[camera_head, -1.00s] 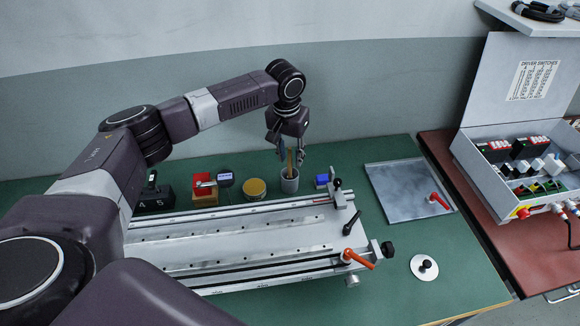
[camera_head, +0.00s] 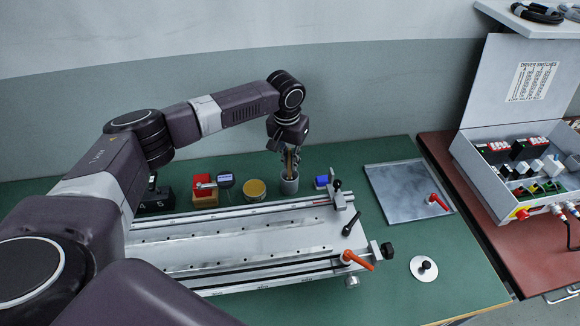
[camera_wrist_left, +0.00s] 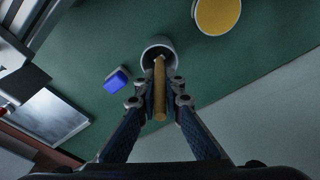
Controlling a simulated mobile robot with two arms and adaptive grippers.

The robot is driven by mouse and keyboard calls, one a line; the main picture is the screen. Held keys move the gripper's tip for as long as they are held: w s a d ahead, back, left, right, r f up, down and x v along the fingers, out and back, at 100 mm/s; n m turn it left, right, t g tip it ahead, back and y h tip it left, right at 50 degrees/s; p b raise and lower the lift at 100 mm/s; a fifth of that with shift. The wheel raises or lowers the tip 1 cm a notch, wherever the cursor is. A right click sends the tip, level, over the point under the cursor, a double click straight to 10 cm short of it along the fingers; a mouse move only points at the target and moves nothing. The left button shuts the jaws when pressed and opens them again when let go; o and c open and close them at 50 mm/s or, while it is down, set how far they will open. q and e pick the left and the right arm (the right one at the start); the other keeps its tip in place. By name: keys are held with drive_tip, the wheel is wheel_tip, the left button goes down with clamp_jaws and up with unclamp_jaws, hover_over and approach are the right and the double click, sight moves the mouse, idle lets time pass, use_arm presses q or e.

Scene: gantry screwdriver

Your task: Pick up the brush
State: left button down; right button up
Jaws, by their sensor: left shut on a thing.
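The brush (camera_head: 289,161) stands upright in a grey cup on the green bench, with its yellow-brown handle showing. In the left wrist view the handle (camera_wrist_left: 160,92) points up toward the camera, and its lower end is hidden in the cup (camera_wrist_left: 157,46). My left gripper (camera_head: 289,158) is above the cup (camera_head: 289,183), pointing down. Its two fingers (camera_wrist_left: 160,102) are shut on the handle, one on each side. My right gripper is in neither view.
A metal rail fixture (camera_head: 230,239) lies in front of the cup. A yellow-topped round tin (camera_head: 254,188) and a blue block (camera_head: 321,182) flank it. A metal plate (camera_head: 400,185) lies to the right, near an open switch box (camera_head: 515,160).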

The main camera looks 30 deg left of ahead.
use_arm(q)
drive_tip(key=shift+r, duration=0.15)
wheel_tip(320, 180, up, 20)
drive_tip(key=b, duration=0.2)
idle(0.6)
